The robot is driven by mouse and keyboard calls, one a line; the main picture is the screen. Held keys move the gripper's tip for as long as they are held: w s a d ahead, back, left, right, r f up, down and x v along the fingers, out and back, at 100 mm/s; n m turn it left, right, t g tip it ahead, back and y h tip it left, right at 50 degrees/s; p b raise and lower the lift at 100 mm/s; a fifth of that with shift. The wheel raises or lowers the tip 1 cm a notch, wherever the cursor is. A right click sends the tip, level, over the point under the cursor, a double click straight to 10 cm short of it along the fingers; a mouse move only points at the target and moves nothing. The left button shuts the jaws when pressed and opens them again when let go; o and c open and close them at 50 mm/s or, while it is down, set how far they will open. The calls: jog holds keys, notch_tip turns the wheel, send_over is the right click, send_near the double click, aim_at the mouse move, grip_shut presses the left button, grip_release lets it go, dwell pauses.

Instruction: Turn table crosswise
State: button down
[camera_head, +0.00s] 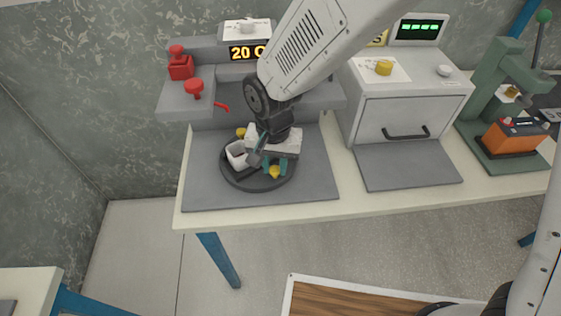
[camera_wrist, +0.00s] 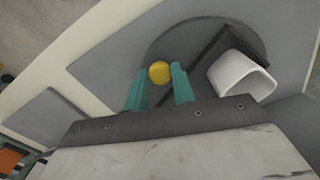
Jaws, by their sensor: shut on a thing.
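The turntable (camera_head: 240,182) is a round dark grey disc on a grey mat at the left of the bench. A white square cup (camera_head: 236,154) stands on its left side and also shows in the wrist view (camera_wrist: 240,75). One yellow knob (camera_head: 275,172) is at the disc's front, another yellow knob (camera_head: 241,132) at its back left. My gripper (camera_wrist: 160,87), with teal fingers, is shut on the front yellow knob, which shows between the fingers in the wrist view (camera_wrist: 160,72). My wrist hides the disc's right back part.
A grey station with red parts (camera_head: 181,68) and a lit display (camera_head: 248,52) rises behind the turntable. A white cabinet with a drawer handle (camera_head: 407,133) stands to the right. A green press (camera_head: 500,95) holds an orange battery (camera_head: 515,137) at far right. The bench front is clear.

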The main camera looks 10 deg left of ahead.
dwell(0.3)
jog(key=c, duration=1.2)
grip_release()
jog(key=shift+o, duration=0.2)
jog(key=shift+r, duration=3.95)
jog(key=shift+c, duration=0.4)
